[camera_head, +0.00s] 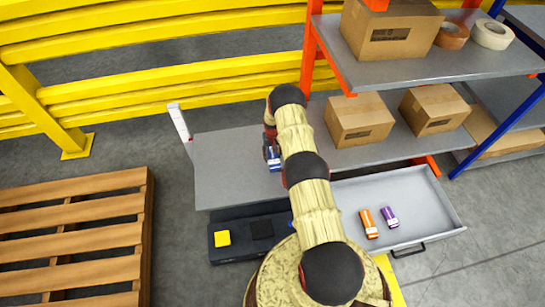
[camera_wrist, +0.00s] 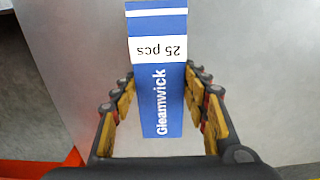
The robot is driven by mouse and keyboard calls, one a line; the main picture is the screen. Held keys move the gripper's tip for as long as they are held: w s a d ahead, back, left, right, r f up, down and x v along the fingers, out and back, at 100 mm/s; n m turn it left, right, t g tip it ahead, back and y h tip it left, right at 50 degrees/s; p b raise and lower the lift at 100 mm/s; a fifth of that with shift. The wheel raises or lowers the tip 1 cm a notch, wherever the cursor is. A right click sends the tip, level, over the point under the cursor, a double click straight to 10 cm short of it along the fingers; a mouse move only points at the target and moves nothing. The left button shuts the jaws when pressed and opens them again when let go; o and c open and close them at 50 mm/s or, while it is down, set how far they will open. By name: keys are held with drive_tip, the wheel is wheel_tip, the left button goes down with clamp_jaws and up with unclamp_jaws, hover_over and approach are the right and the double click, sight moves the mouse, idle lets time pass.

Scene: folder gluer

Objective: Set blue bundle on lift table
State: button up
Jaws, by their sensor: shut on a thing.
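The blue bundle (camera_wrist: 160,105) has a white band reading "25 pcs" and the name "Gleamwick". In the head view the blue bundle (camera_head: 273,160) shows partly behind my arm, over the right part of a grey tabletop (camera_head: 225,170), which seems to be the lift table. My gripper (camera_wrist: 159,82) is shut on the blue bundle, a finger on each side. In the head view my gripper (camera_head: 271,143) is largely hidden by my arm. I cannot tell whether the bundle touches the grey surface.
A dark unit (camera_head: 230,252) with yellow and black squares stands in front of the tabletop. A grey drawer (camera_head: 345,195) at right holds orange (camera_head: 369,223) and purple (camera_head: 389,217) bundles. Shelves with cartons (camera_head: 360,118) rise behind. A wooden pallet (camera_head: 75,235) lies left. The tabletop's left part is clear.

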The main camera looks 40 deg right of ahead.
drive_tip(key=o, duration=1.3)
drive_tip(key=shift+c, duration=0.2)
